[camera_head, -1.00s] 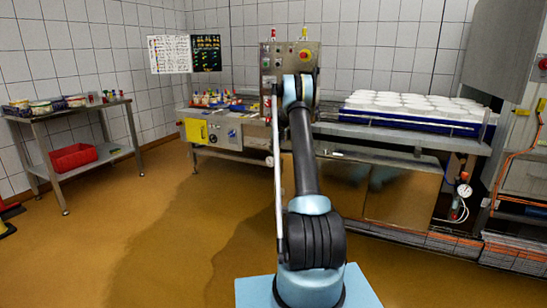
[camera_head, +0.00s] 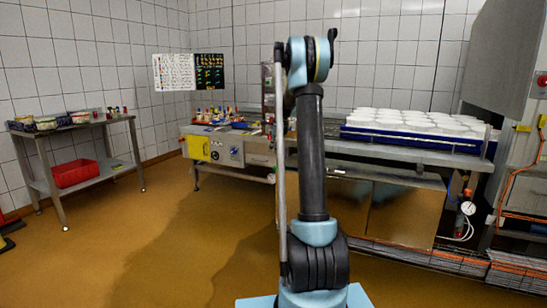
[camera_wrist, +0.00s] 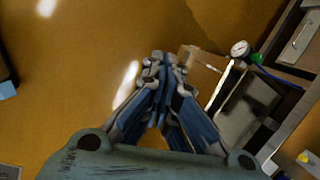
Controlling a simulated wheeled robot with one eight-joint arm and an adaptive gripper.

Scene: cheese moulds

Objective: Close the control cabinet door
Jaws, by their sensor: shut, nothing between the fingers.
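A grey cabinet-like unit (camera_head: 528,163) with a red switch stands at the far right edge of the head view, partly out of frame. A large flat grey panel (camera_head: 505,55) hangs beside it at upper right; I cannot tell if it is the cabinet's door. A steel control box (camera_head: 267,84) stands behind my arm, mostly hidden by it. My gripper (camera_wrist: 163,65) shows in the wrist view, fingers together and empty, above the brown floor. In the head view it is hidden.
A steel bench carries a blue tray (camera_head: 372,137) of white moulds. A pressure gauge (camera_head: 467,208) is under its right end and also shows in the wrist view (camera_wrist: 240,49). A side table (camera_head: 42,131) with a red bin (camera_head: 75,173) stands left. The floor (camera_head: 150,240) between is open.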

